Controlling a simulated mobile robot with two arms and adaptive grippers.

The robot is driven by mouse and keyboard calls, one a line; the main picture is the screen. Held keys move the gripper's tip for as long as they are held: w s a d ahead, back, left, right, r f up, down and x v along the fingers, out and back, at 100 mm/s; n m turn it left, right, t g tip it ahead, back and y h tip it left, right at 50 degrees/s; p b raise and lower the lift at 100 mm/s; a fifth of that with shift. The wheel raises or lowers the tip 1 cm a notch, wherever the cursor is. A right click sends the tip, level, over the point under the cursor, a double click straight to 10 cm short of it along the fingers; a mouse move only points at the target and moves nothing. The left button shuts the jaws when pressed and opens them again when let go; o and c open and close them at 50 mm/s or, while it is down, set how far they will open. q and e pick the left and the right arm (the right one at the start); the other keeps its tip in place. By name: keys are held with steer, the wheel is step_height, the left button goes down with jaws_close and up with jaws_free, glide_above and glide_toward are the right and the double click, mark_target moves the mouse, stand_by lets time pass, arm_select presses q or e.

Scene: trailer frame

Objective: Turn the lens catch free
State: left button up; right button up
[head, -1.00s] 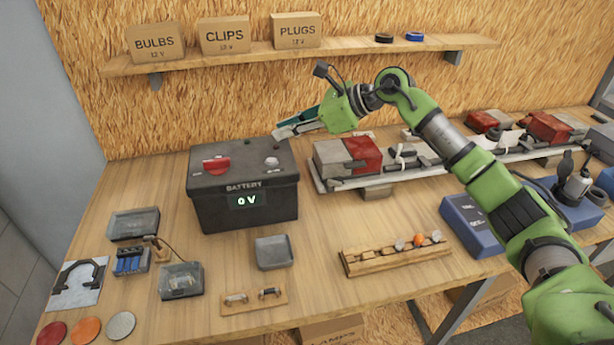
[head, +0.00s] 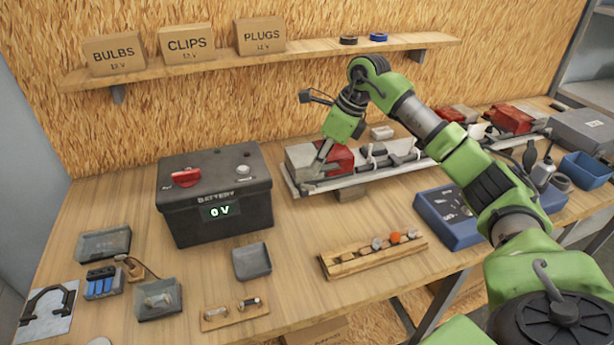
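The near lamp, with a red lens part (head: 338,159) and a grey part (head: 299,157), sits at the left end of the pale trailer bar (head: 352,181). My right gripper (head: 315,175) points down at this lamp, its fingertips at or just above the front of the grey part. I cannot tell whether they touch it, or how far apart the fingers are. The lens catch cannot be made out; the fingers cover part of the lamp. A second red-and-grey lamp (head: 510,118) is at the far right end. My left gripper is not in view.
A black battery (head: 215,200) reading 0 V, its red knob (head: 186,177) on top, stands left of the lamp. A wooden rack (head: 372,254), an empty grey tray (head: 251,262) and a blue case (head: 447,215) lie in front. A shelf (head: 270,57) with boxes runs above.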

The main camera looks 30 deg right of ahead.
mark_target(304, 184)
steer(key=p+x, duration=0.1)
steer(key=x, duration=0.5)
steer(key=shift+w+a+f, duration=0.1)
steer(key=shift+w+f, duration=0.05)
steer(key=shift+f, duration=0.1)
jaws_close()
steer(key=shift+m, duration=0.4)
steer(key=m+h, duration=0.1)
steer(key=m, duration=0.1)
steer(key=m+t+h+b, duration=0.1)
steer(key=m, duration=0.1)
steer(key=shift+a+m, duration=0.25)
steer(key=shift+m, duration=0.15)
steer(key=m+h+b, duration=0.1)
steer(key=m, duration=0.1)
steer(key=m+b, duration=0.1)
steer(key=m, duration=0.1)
steer(key=shift+a+r+m+h, duration=0.1)
steer(key=shift+a+m+h, duration=0.1)
steer(key=shift+m+h, duration=0.2)
